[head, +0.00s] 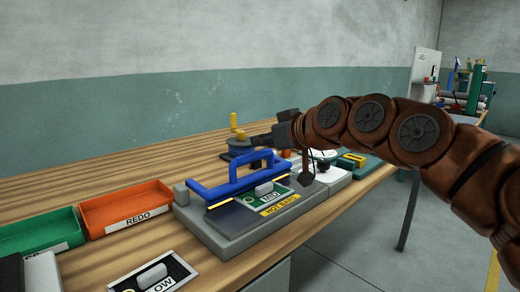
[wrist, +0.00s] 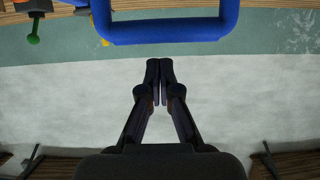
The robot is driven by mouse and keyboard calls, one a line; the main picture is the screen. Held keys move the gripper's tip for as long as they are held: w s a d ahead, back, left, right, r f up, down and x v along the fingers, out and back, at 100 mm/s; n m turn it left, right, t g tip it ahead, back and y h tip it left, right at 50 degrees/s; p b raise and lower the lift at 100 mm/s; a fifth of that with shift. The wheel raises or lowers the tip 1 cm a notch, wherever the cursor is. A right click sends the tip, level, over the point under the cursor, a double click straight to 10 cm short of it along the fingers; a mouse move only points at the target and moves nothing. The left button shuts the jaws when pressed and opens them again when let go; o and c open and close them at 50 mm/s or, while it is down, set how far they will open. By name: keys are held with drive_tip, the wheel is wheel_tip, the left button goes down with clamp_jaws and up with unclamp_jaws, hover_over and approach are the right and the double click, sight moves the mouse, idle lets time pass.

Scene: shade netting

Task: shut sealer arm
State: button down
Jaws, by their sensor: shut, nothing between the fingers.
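The sealer is a grey machine (head: 225,240) on the wooden bench in the head view. Its blue arm (head: 232,184) stands above the base with a gap beneath it, and has a loop handle at its right end. The blue handle also shows at the top of the wrist view (wrist: 165,35). My gripper (head: 254,141) reaches in from the right, at the handle's far side, and looks apart from it. In the wrist view my gripper's fingers (wrist: 160,64) are together and empty, just short of the handle. A pouch labelled MID (head: 262,198) lies at the sealer's front.
An orange REDO bin (head: 125,207) and a green bin (head: 45,230) stand left of the sealer. A card labelled LOW (head: 150,277) lies in front. A device with a yellow knob (head: 236,122) stands behind. White and teal items crowd the right. The bench's back left is clear.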

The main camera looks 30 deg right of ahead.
wheel_tip(320, 180, up, 8)
drive_tip(key=shift+w+a, duration=0.15)
drive_tip(key=shift+w, duration=0.05)
